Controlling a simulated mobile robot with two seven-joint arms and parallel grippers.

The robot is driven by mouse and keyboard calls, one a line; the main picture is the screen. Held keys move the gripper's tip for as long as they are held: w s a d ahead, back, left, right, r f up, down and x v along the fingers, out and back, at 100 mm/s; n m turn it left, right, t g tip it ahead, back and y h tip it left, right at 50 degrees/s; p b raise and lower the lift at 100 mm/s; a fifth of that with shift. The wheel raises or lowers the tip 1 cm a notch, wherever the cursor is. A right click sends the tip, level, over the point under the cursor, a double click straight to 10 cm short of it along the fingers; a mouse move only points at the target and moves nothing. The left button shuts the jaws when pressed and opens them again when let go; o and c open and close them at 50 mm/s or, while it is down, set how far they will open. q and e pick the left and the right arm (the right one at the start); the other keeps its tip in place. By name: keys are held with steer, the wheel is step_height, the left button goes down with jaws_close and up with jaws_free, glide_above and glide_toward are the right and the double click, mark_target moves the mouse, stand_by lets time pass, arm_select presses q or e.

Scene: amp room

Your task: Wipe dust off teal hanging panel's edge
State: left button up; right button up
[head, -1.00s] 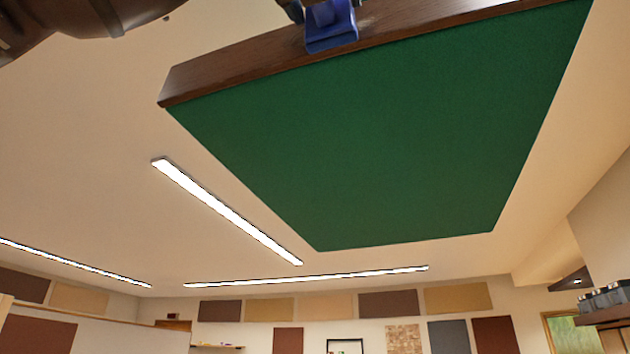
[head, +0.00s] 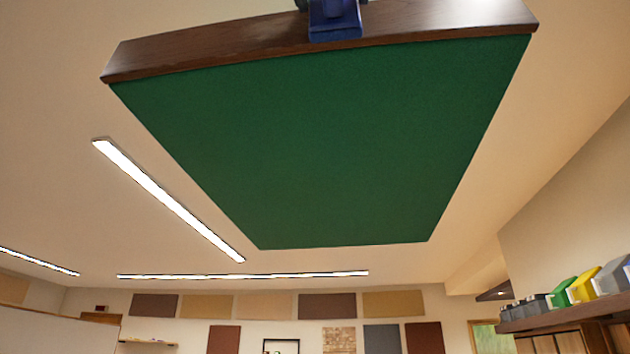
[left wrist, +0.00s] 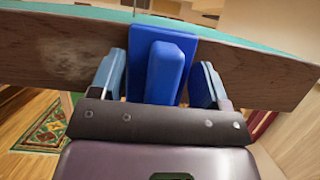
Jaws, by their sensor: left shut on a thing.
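The hanging panel (head: 310,150) fills the upper middle of the head view, with a green underside and a brown wooden front edge (head: 210,50). In the left wrist view its top is teal and its wooden edge (left wrist: 55,48) crosses the picture with uneven paler marks. A blue block-like tool (head: 335,22) is at the edge, near its middle; it also shows in the left wrist view (left wrist: 168,72), flat against the wood. My left gripper (left wrist: 162,75) is shut on its raised grip. My right gripper is not in view.
Strip lights (head: 170,200) run along the ceiling behind the panel. A shelf (head: 570,318) with coloured bins (head: 590,285) is on the right wall. Wall panels (head: 326,305) line the far wall. A patterned rug (left wrist: 45,130) lies below.

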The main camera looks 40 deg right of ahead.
arm_select(q)
steer(key=shift+s+d, duration=0.15)
steer(key=shift+d, duration=0.05)
steer(key=shift+w+a+b, duration=0.55)
steer(key=shift+w+a, duration=0.55)
steer(key=shift+w, duration=0.3)
steer(key=shift+w+a, duration=0.65)
steer(key=shift+w, duration=0.2)
steer(key=shift+w+a+b, duration=0.3)
steer(key=shift+w+a, duration=0.05)
steer(key=shift+w, duration=0.1)
steer(key=shift+w+a, duration=0.5)
steer(key=shift+w, duration=0.15)
steer(key=shift+w+a, duration=0.6)
steer(key=shift+w, duration=0.2)
